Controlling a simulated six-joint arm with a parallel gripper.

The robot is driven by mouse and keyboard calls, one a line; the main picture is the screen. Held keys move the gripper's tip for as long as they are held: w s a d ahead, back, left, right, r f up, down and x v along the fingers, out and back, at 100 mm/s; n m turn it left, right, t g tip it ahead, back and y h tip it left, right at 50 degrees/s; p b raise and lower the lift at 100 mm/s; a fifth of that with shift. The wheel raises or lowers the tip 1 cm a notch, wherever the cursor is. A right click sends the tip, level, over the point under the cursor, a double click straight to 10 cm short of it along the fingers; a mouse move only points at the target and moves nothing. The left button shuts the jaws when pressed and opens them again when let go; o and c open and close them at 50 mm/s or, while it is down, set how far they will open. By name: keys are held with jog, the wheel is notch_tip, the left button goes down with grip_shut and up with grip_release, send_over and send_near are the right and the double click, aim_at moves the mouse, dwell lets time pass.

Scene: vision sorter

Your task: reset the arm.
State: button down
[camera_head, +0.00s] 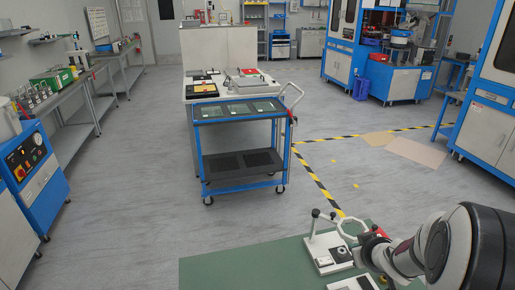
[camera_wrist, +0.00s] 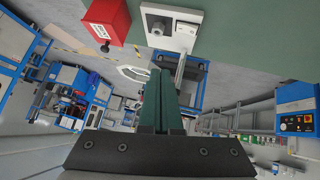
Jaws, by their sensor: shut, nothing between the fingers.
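My arm reaches in from the right in the head view, over the front green bench. In the wrist view my gripper (camera_wrist: 162,72) shows two dark green fingers pressed together, with nothing between them. Its fingertips cannot be made out clearly in the head view. A white fixture with a lever (camera_head: 324,252) stands on the green bench (camera_head: 235,270), left of my arm's end. A white fixture (camera_wrist: 172,28) shows beyond the fingertips in the wrist view, apart from them.
A red box (camera_wrist: 106,20) and a white ring-shaped part (camera_wrist: 133,72) lie near the fingers in the wrist view. Part of another white plate (camera_head: 352,284) shows at the bench front. A blue cart (camera_head: 240,157) stands beyond the bench. The bench's left part is clear.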

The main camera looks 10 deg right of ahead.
jog(key=s+a+r+m+g+y, duration=0.2)
jog(key=s+a+r+g, duration=0.1)
jog(key=s+a, duration=0.9)
jog(key=s+a+r+m+g+y, duration=0.2)
jog(key=s+a+g, duration=0.3)
jog(key=s+a, duration=0.7)
jog(key=a+r+m, duration=0.1)
jog(key=a, duration=0.3)
jog(key=shift+s+a+g+y, duration=0.25)
jog(key=shift+a+g+y, duration=0.05)
